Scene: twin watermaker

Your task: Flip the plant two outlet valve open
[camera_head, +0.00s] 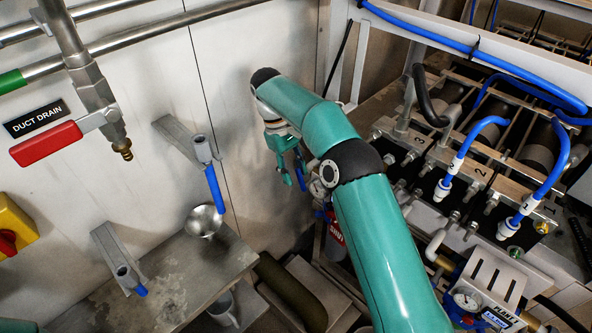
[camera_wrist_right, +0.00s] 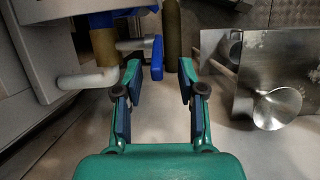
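In the right wrist view, a blue valve lever (camera_wrist_right: 157,57) stands at the end of a pale metal stem, beside a brass-coloured body (camera_wrist_right: 103,48). No label shows there, so I cannot tell whether it is the plant two outlet valve. My right gripper (camera_wrist_right: 160,75) is open and empty; the lever appears just past its left finger, and I cannot tell whether they touch. In the head view the right gripper (camera_head: 295,178) hangs between the wall and the machine, and my right arm hides much of the area beyond. My left gripper is not in view.
A panel marked PLANT 2 (camera_head: 497,300) is at lower right, below blue hoses. A steel funnel (camera_head: 204,220) sits at a bench (camera_head: 165,275) under a blue-handled tap (camera_head: 214,188). A red DUCT DRAIN handle (camera_head: 45,143) is at left. An olive cylinder (camera_head: 292,290) lies below.

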